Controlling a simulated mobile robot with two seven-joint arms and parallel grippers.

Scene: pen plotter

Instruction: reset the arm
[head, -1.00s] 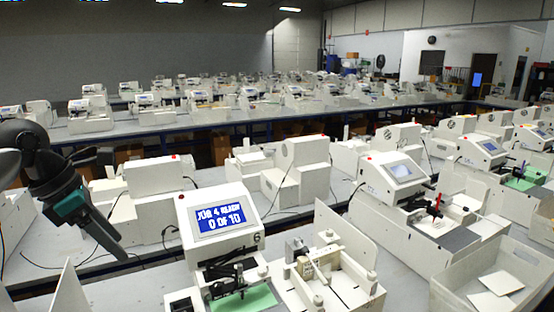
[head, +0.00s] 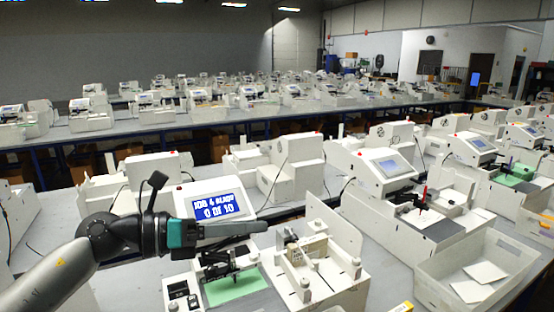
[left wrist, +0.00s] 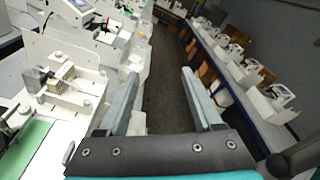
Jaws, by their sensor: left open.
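My left gripper (head: 262,227) reaches in from the lower left and points right, in front of the near plotter's blue screen (head: 222,205), partly covering the housing below it. The screen reads "JOB 4 READY 0 OF 10". In the left wrist view the gripper (left wrist: 159,74) has its two grey fingers wide apart with nothing between them, only the floor aisle beyond. A green sheet (head: 234,287) lies under the plotter's pen area, below the arm. My right gripper is in neither view.
A white fixture with an upright panel (head: 333,232) stands just right of the gripper. A white open bin (head: 440,278) with loose cards sits at lower right. More machines fill the benches behind. The aisle floor (left wrist: 165,95) is clear in the left wrist view.

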